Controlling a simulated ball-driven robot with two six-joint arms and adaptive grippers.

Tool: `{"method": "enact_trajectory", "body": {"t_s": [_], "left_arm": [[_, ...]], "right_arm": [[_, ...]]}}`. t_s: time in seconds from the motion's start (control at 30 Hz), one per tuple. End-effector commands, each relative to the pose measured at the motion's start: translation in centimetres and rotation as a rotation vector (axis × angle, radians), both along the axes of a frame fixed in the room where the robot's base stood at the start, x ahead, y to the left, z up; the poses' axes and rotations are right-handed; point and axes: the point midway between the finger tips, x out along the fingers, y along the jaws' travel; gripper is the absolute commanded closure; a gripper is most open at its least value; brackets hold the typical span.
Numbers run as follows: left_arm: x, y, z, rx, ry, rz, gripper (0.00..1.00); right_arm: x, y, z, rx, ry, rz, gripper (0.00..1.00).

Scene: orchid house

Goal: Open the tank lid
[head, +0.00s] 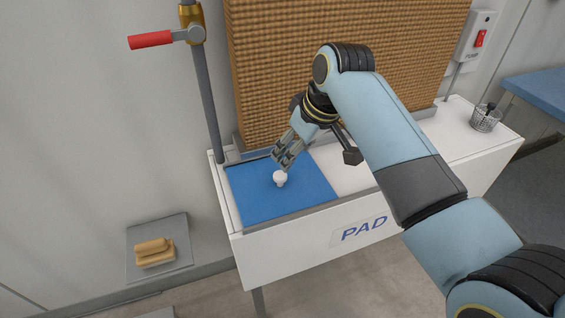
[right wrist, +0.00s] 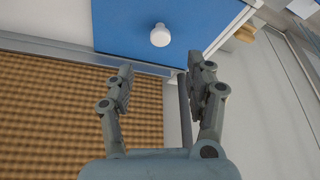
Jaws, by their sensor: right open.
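The tank lid (head: 255,197) is a flat blue panel lying on the left part of the white tank (head: 270,248) marked PAD. It looks closed. A white round knob (head: 280,178) stands up from it. The lid (right wrist: 120,20) and the knob (right wrist: 160,35) also show in the right wrist view, beyond the fingertips. My right gripper (head: 279,163) is above the lid, just behind the knob, and apart from it in the wrist view. Its two fingers (right wrist: 160,72) are spread with nothing between them. My left gripper is not in view.
A brown pad wall (head: 270,70) rises behind the tank. A grey pipe with a red lever (head: 150,40) stands at the tank's left end. A wire basket (head: 486,119) sits on the right end. A grey slab (head: 175,265) with tan blocks (head: 153,252) lies low at left.

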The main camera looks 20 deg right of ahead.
Motion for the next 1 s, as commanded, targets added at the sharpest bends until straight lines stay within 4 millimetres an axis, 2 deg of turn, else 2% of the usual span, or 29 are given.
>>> {"method": "enact_trajectory", "body": {"t_s": [0.07, 0.5, 0.7, 0.97, 1.0], "left_arm": [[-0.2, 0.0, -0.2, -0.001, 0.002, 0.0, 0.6], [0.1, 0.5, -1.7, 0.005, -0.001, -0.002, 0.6], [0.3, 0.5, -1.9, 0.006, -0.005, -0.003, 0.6], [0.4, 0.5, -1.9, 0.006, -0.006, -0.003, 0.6], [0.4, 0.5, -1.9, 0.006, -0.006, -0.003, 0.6]], "right_arm": [[0.4, 0.3, -0.7, 0.001, 0.004, 0.005, 0.46], [3.1, 1.5, -8.3, 0.001, 0.004, 0.003, 0.46], [3.7, 1.7, -9.6, 0.0, 0.001, 0.001, 0.46], [3.7, 1.7, -9.7, 0.0, 0.001, 0.001, 0.46], [3.7, 1.7, -9.7, 0.0, 0.001, 0.001, 0.49]]}}
